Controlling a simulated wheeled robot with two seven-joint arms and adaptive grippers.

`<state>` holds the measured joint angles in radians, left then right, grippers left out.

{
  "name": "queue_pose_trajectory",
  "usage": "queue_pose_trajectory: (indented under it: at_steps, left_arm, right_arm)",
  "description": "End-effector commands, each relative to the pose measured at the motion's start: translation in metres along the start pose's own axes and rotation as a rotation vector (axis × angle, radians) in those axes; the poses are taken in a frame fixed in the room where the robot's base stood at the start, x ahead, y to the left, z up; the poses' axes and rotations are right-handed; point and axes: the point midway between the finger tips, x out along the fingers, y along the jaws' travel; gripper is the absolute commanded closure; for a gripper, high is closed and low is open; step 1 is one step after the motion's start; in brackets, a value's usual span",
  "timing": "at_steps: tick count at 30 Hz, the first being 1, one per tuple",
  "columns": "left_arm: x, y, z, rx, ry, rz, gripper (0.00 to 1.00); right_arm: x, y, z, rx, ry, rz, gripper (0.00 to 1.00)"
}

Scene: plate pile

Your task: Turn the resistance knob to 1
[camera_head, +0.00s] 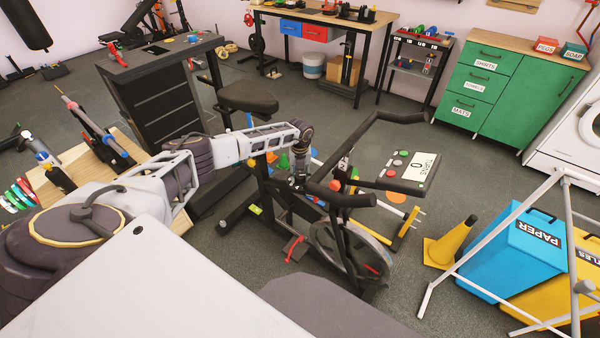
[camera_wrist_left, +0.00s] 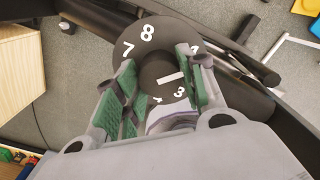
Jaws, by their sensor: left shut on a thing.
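The resistance knob (camera_wrist_left: 160,68) is dark with a white pointer bar and sits on a round black dial (camera_wrist_left: 131,51) with white numbers. On the dial I read 7, 8 and 3; other marks are partly covered by my fingers, and I cannot tell exactly which number the pointer lines up with. My left gripper (camera_wrist_left: 158,74) has its green-padded fingers on either side of the knob, shut on it. In the head view my left gripper (camera_head: 299,183) is at the frame of the exercise bike (camera_head: 340,225), where the knob is hidden.
The bike's console (camera_head: 408,172) reads 0 TURNS, beside the black handlebars (camera_head: 345,190). A yellow cone (camera_head: 450,245) and a blue PAPER bin (camera_head: 512,255) stand to the right. A dark drawer cabinet (camera_head: 155,85) stands behind my left arm.

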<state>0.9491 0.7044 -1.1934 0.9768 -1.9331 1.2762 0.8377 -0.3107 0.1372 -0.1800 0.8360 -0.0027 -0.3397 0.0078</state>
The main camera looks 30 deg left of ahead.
Motion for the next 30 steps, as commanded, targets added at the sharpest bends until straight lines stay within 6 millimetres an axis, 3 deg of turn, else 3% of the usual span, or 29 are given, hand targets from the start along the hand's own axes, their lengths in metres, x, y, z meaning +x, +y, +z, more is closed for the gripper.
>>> queue_pose_trajectory:
  at_steps: [8,22,23,27,30]
  left_arm:
    - [-0.002,0.000,0.001,-0.104,-0.002,-0.001,0.84]
    - [-0.001,0.000,0.001,-0.124,-0.003,-0.002,0.84]
    - [-0.001,0.000,0.001,-0.124,-0.003,-0.002,0.58]
    - [-0.001,0.000,0.001,-0.123,-0.002,-0.001,0.41]
    - [-0.001,0.000,0.001,-0.123,-0.002,-0.001,0.38]
  right_arm:
    - [-0.003,0.006,0.018,-0.005,-0.015,0.005,1.00]
    - [-0.003,0.006,0.020,-0.006,-0.016,0.005,1.00]
    - [-0.003,0.006,0.020,-0.006,-0.016,0.005,1.00]
    - [-0.003,0.006,0.020,-0.006,-0.016,0.005,1.00]
    - [-0.003,0.006,0.020,-0.006,-0.016,0.005,1.00]
